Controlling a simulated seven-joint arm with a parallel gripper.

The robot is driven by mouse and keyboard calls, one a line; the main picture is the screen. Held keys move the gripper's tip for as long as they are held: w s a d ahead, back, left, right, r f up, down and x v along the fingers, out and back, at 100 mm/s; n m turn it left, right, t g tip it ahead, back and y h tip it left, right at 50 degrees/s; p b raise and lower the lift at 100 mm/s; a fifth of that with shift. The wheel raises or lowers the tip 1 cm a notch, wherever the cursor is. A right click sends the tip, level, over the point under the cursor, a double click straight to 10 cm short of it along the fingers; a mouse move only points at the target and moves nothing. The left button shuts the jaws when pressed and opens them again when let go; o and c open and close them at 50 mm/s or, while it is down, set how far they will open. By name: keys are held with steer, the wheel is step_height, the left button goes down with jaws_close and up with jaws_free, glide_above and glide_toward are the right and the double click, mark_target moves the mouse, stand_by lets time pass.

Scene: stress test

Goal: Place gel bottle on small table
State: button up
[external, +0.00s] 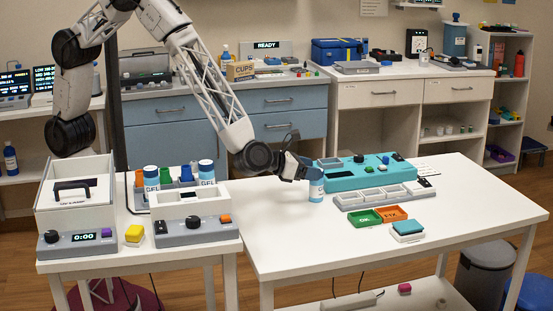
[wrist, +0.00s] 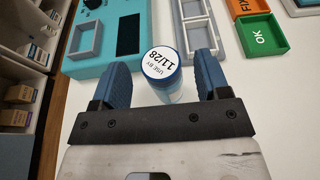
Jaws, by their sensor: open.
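A gel bottle (external: 316,187) with a blue and white body appears to stand upright on the right white table (external: 285,235). In the wrist view the bottle (wrist: 161,64) shows its round white top marked "USE BY 11/28". My gripper (external: 308,172) is open around it; in the wrist view one blue finger is on each side, with gaps to the bottle. Two more bottles marked GEL, one at the left (external: 151,180) and one farther right (external: 206,172), stand among the devices on the smaller left table (external: 125,258).
A teal device (external: 345,178) lies just behind the bottle, with a grey tray (external: 385,196) beside it. A green OK bin (external: 365,219), an orange bin (external: 393,213) and a teal-topped block (external: 407,229) lie to the right. The right table's front is clear.

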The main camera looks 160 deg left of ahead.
steer(key=shift+v, duration=2.55)
steer(key=s+d+r+n+h, duration=0.1)
steer(key=d+r+n, duration=0.2)
steer(key=d+r, duration=0.5)
steer(key=d+r+n+g+h, duration=0.1)
steer(key=d+r+n+h, duration=0.2)
steer(key=d, duration=0.9)
steer(key=s+d+r+n, duration=0.1)
steer(key=d+r+n, duration=0.4)
steer(key=d, duration=0.5)
steer(key=s+d+r+n+t+h, duration=0.1)
steer(key=s+d, duration=0.5)
steer(key=d, duration=0.7)
steer(key=s+d+r+n+t+h, duration=0.1)
steer(key=s+d+r+n+h, duration=0.2)
steer(key=d, duration=1)
steer(key=s+d+r+n+t+h, duration=0.1)
steer(key=s+d+n+h, duration=0.1)
steer(key=s+d+h, duration=0.4)
steer(key=s+d, duration=0.5)
steer(key=d, duration=0.2)
steer(key=shift+s+d+r+n+t+h, duration=0.25)
steer(key=shift+d+r+n+t+h, duration=0.05)
steer(key=shift+d+r+n+h, duration=0.1)
steer(key=shift+o, duration=0.3)
steer(key=shift+w+a, duration=0.1)
